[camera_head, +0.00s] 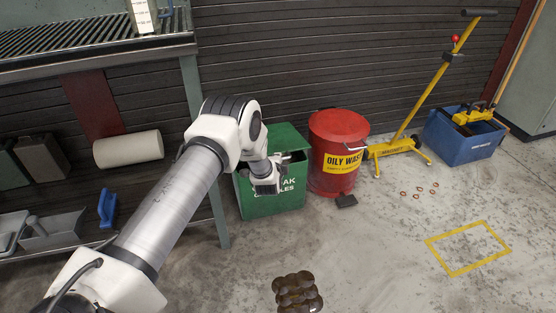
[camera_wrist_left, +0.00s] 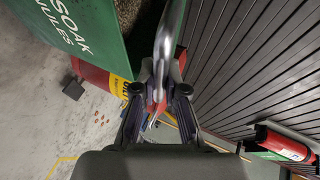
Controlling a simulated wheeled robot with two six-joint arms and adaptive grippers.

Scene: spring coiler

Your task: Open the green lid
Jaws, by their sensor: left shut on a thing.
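The green bin (camera_head: 258,200) with white lettering stands on the floor beside the shelf. Its green lid (camera_head: 287,137) shows at the bin's top, partly hidden by my left arm; its exact angle is hard to tell. In the wrist view the green bin wall (camera_wrist_left: 75,35) is at upper left, with brown granules (camera_wrist_left: 143,35) visible beside it. My left gripper (camera_head: 268,185) is at the bin's upper front. In the wrist view its fingers close on a silver bar handle (camera_wrist_left: 166,45). My right gripper is not in view.
A red oily-waste can (camera_head: 327,135) stands close to the bin's right, with a black pedal (camera_head: 346,201) in front. A steel shelf (camera_head: 195,95) is at left. Open floor is at right.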

